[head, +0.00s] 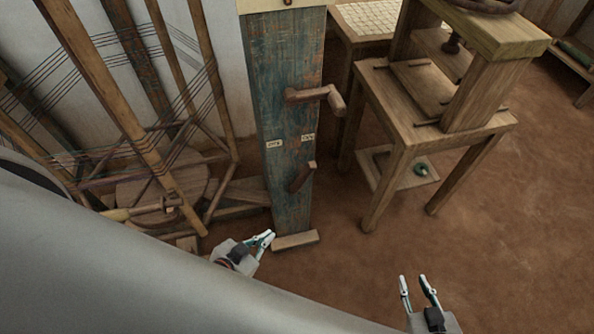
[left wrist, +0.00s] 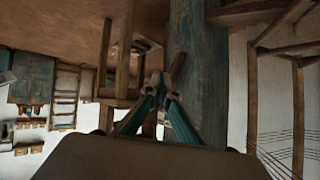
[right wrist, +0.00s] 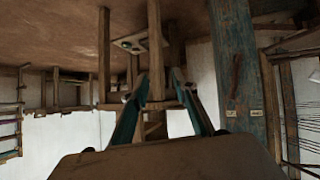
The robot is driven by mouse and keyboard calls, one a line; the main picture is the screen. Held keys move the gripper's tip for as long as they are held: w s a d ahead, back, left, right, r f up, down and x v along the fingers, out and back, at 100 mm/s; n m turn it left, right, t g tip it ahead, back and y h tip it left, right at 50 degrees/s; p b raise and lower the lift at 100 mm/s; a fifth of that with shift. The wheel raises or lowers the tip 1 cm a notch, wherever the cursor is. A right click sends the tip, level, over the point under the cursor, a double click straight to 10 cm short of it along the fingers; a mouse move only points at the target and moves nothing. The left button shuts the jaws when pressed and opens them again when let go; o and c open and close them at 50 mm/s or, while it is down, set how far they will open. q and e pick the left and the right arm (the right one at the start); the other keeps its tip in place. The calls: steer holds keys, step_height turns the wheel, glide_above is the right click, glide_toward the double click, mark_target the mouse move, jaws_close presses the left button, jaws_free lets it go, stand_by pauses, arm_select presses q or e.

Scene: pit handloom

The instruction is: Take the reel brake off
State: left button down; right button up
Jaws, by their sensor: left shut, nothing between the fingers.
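A post with worn blue paint (head: 285,70) stands upright on a wooden foot in the head view. A short wooden lever (head: 301,176) sits low on its face, slanting up to the right, below two small pale labels (head: 274,144); their text is too small to read surely. A wooden crank (head: 318,97) sticks out higher up. The lever also shows in the right wrist view (right wrist: 237,75). My left gripper (head: 268,236) is shut and empty, in front of the post's base and apart from the lever. My right gripper (head: 417,281) is open and empty, to the right of the post.
A wooden frame with dark threads (head: 150,110) stands left of the post. A wooden stand (head: 440,135) with a low shelf (head: 385,168) stands to the right. Brown floor (head: 480,250) is clear at the front right.

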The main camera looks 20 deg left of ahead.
steer(key=shift+o, duration=0.3)
steer(key=shift+s+f, duration=0.1)
steer(key=o, duration=0.3)
arm_select(q)
steer(key=w+d+f+m+y+b, duration=0.2)
steer(key=w+d+f+m+b, duration=0.35)
steer(key=w+m, duration=0.2)
steer(key=w+d+r+m+t+y+b, duration=0.2)
steer(key=w+d+r+m+t+b, duration=0.2)
steer(key=w+d+r+m+t, duration=0.1)
step_height(320, 180, up, 2)
steer(key=w+d+m, duration=0.1)
steer(key=w+m, duration=0.1)
steer(key=m, duration=0.1)
steer(key=shift+w+t+b, duration=0.35)
steer(key=shift+w+t, duration=0.05)
arm_select(e)
step_height(320, 180, down, 7)
steer(key=d, duration=0.1)
steer(key=shift+d+f+n+h, duration=0.2)
steer(key=shift+n+h, duration=0.1)
arm_select(q)
steer(key=shift+r, duration=0.1)
arm_select(e)
steer(key=shift+w, duration=0.2)
